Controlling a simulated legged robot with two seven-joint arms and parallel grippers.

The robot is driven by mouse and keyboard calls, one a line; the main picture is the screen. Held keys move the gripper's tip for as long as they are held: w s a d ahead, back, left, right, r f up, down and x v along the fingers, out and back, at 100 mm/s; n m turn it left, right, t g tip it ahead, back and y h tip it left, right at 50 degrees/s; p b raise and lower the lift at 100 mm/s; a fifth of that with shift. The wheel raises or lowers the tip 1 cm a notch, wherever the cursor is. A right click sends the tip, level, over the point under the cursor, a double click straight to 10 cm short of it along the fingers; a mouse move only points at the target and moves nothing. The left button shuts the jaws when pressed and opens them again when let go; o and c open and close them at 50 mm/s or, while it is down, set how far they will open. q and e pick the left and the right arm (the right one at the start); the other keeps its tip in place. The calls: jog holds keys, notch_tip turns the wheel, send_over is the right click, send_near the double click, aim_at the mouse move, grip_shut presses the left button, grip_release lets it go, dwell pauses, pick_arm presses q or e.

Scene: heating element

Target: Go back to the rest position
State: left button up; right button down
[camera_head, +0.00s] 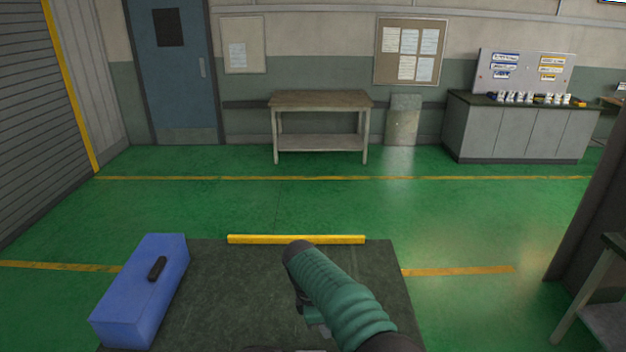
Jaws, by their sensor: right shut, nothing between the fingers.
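My right arm comes in from the bottom right, with green ribbed links and a dark end. It is bent over the dark work surface (225,290). My right gripper (318,328) is small in the picture and partly hidden behind the arm, near the bottom middle. It is shut and holds nothing. My left gripper is not in view.
A blue toolbox (130,300) with a black handle sits at the left of the dark surface. A yellow bar (296,239) runs along its far edge. Beyond is open green floor, a wooden table (320,99) and a grey cabinet (515,130). A dark post stands at right.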

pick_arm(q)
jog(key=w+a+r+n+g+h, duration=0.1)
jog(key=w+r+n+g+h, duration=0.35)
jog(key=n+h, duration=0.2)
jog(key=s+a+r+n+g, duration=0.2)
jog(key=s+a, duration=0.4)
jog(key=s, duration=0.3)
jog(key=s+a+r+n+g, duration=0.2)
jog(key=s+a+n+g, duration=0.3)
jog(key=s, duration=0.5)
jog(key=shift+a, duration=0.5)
pick_arm(e)
jog(key=s+d+m+t+y, duration=0.1)
jog(key=s+d+m, duration=0.7)
jog(key=s, duration=0.4)
jog(key=s+d+m+t+y, duration=0.1)
jog(key=s+d+m, duration=0.7)
jog(key=s+m, duration=0.2)
jog(key=shift+s+d+f+t+y, duration=0.3)
jog(key=shift+s+f+y, duration=0.1)
jog(key=shift+s, duration=0.7)
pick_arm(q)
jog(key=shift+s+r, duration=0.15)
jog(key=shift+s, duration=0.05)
pick_arm(e)
jog(key=shift+s+r, duration=0.1)
jog(key=shift+s, duration=0.05)
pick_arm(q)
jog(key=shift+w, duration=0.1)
